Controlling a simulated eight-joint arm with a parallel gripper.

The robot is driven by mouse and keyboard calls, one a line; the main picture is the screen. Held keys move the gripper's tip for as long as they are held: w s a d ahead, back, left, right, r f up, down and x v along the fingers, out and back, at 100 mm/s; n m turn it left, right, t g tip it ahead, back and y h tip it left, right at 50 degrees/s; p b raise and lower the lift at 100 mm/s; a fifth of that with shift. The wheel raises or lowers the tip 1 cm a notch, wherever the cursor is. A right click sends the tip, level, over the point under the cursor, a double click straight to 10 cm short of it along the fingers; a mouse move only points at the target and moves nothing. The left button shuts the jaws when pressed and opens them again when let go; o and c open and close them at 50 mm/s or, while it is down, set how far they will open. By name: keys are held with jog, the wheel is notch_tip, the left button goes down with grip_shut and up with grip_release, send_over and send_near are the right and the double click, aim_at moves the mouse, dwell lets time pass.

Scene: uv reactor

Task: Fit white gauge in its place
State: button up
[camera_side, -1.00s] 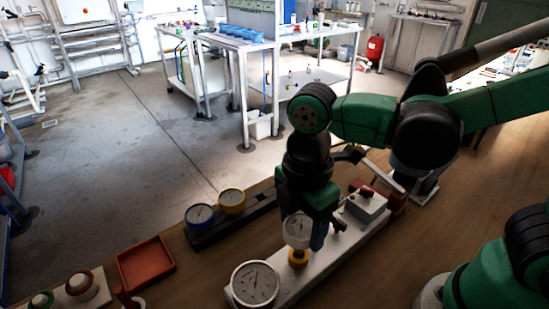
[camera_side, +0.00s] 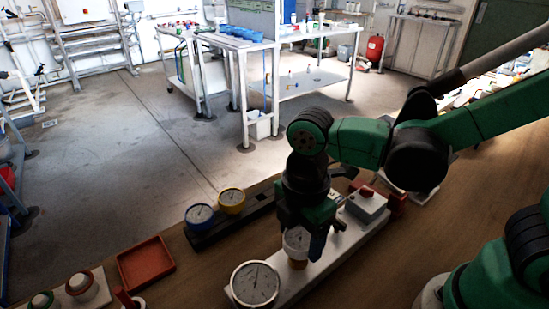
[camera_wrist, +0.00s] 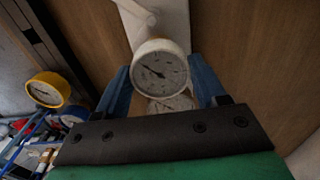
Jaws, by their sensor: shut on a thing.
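The white gauge (camera_side: 296,243) is held between the fingers of my gripper (camera_side: 303,243), upright with its dial toward the side camera. In the wrist view, the white gauge (camera_wrist: 160,72) sits between the two blue fingertips (camera_wrist: 160,85). An orange-yellow fitting (camera_side: 297,264) on the pale base plate (camera_side: 317,272) shows directly below the gauge in the side view. I cannot tell whether the gauge is fully seated on it. My fingers partly hide the gauge's right side.
A larger white gauge (camera_side: 255,284) stands at the plate's near end. A grey box with a red top (camera_side: 367,204) is at its far end. Blue (camera_side: 200,216) and yellow (camera_side: 232,201) gauges stand on a dark rail. A red tray (camera_side: 146,266) lies left.

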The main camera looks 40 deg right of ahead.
aim_at(300, 237)
jog(key=o, duration=1.2)
jog(key=shift+o, duration=0.2)
jog(key=shift+r, duration=2.8)
jog(key=d+m+t, duration=0.1)
jog(key=m, duration=0.1)
jog(key=w+d+m+t, duration=0.1)
jog(key=d+m, duration=0.1)
jog(key=m, duration=0.1)
jog(key=w+d+m+t, duration=0.1)
jog(key=d+m, duration=0.1)
jog(key=m, duration=0.1)
jog(key=shift+d+y, duration=0.25)
jog(key=shift+y, duration=0.15)
jog(key=w+d+m+t, duration=0.1)
jog(key=d+m+t, duration=0.3)
jog(key=m, duration=0.6)
jog(key=shift+d+r+h, duration=0.2)
jog(key=shift+d+h, duration=0.2)
jog(key=shift+d, duration=0.65)
